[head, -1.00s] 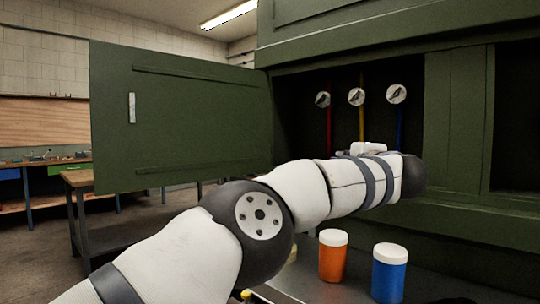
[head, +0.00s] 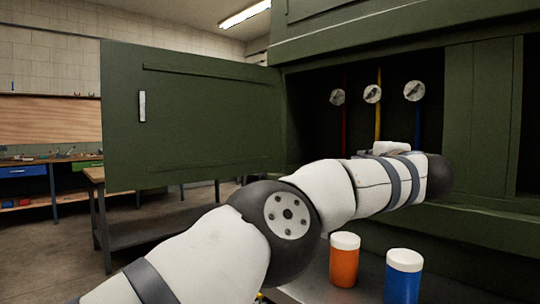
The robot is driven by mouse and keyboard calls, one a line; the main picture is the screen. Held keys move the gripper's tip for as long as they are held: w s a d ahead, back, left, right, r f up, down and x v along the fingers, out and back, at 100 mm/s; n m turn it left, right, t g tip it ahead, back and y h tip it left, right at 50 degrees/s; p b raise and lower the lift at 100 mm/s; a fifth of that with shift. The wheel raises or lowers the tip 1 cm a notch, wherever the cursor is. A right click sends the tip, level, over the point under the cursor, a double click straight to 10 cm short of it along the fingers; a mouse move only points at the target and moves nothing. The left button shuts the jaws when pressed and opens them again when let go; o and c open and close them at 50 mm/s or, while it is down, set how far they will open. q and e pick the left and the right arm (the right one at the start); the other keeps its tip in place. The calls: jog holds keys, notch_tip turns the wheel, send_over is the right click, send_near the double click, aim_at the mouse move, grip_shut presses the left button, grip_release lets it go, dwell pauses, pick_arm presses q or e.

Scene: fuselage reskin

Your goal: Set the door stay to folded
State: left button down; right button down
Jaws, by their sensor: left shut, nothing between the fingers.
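The green door (head: 190,120) stands open on the left side of the green fuselage cabinet, with a pale handle (head: 142,106) on its face. I cannot make out the door stay; my left arm covers the lower part of the opening. My left arm crosses from the bottom left to the front of the opening. My left gripper (head: 392,148) shows only as a pale part behind the wrist, in front of the dark recess. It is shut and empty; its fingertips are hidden. My right gripper is not in view.
Three round gauges (head: 373,93) with red, yellow and blue lines hang in the recess. An orange jar (head: 344,261) and a blue jar (head: 403,277) with white lids stand on a surface below my arm. A workbench (head: 50,162) is at the far left.

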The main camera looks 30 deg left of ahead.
pick_arm(q)
jog(key=v, duration=1.2)
